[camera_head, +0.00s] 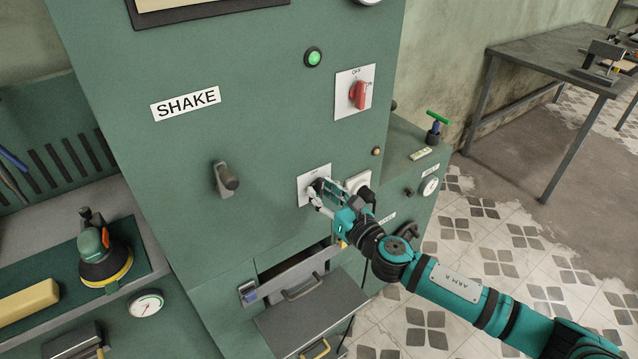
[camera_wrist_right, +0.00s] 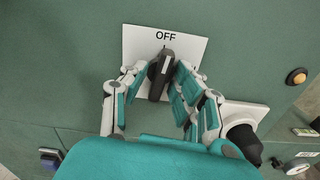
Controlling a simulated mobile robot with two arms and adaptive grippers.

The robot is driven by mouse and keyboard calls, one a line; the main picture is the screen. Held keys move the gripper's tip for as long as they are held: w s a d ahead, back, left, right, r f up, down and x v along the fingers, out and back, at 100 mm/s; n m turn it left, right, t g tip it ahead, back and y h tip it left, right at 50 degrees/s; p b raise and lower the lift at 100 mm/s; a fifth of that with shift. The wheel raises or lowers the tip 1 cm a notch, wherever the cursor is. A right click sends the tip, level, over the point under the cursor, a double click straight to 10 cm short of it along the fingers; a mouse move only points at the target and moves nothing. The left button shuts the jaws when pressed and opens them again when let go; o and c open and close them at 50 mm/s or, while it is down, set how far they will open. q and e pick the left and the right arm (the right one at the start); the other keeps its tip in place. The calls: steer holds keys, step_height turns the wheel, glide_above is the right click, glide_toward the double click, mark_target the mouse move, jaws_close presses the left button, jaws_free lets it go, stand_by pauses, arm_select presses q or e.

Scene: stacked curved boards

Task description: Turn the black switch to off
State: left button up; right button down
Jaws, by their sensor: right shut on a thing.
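The black switch (camera_wrist_right: 162,72) is a dark knob on a white plate (camera_wrist_right: 131,45) marked OFF at its top, on the green machine front. In the right wrist view its white line points up toward the OFF word, with the knob leaning slightly right. My right gripper (camera_wrist_right: 160,78) is shut on the switch, one finger on each side. In the head view the right gripper (camera_head: 320,192) reaches the plate from the lower right and partly hides the switch. My left gripper is not in view.
A red switch (camera_head: 358,95) on a white plate and a green button (camera_head: 313,57) are above. A grey lever (camera_head: 227,178) sticks out at the left, below the SHAKE label (camera_head: 185,103). Another dark knob (camera_wrist_right: 242,141) is close to the right finger. An open drawer (camera_head: 302,290) is below.

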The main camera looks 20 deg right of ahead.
steer(key=shift+n, duration=0.4)
steer(key=c, duration=1.3)
jaws_free()
steer(key=v, duration=0.7)
